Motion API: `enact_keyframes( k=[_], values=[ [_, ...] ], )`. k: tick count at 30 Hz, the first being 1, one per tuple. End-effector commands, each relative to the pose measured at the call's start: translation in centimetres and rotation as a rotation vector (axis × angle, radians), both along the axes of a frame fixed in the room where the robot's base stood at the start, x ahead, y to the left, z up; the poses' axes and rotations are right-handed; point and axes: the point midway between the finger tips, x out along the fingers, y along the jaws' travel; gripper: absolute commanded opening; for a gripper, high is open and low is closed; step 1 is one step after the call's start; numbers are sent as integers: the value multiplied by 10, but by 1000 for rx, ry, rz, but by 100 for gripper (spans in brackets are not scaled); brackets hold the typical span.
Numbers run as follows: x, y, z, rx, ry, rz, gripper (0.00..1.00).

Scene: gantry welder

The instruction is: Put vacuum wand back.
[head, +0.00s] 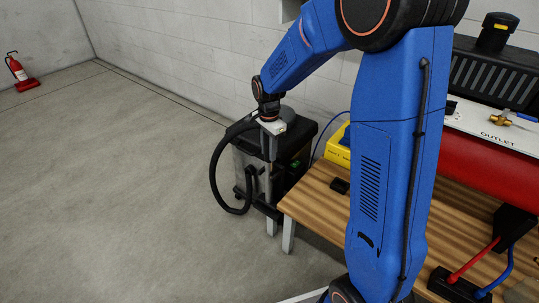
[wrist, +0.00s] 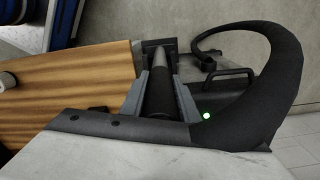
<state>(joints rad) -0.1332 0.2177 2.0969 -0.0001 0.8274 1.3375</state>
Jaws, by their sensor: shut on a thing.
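The vacuum wand (wrist: 161,98) is a dark tube with a lighter grey length beyond it. My gripper (wrist: 158,82) is shut on it, with one grey finger on each side. In the head view my gripper (head: 271,127) is beside the vacuum cleaner (head: 301,133), a dark box-shaped machine. The wand (head: 268,160) hangs about upright below my gripper, along the cleaner's near side. A black hose (head: 215,170) loops out to the left; it also shows in the wrist view (wrist: 287,75). I cannot tell whether the wand's lower end is seated in a holder.
A wooden workbench (head: 318,203) stands close to the right of the wand. A yellow case (head: 337,147) and a red tank (head: 480,158) are at its back. The floor (head: 120,190) on the left is clear.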

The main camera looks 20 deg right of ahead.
Motion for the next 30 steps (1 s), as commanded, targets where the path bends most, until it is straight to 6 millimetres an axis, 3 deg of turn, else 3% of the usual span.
enact_keyframes(
  k=[5, 17, 18, 19, 30],
  values=[
    [2, -3, -21, 0, 0, -1, 0],
    [3, -3, -25, 0, 0, 0, 0],
    [3, -3, -25, 0, 0, 0, 37],
    [3, -3, -25, 0, 0, 0, 44],
    [3, -3, -22, 0, -1, 0, 46]
  ],
)
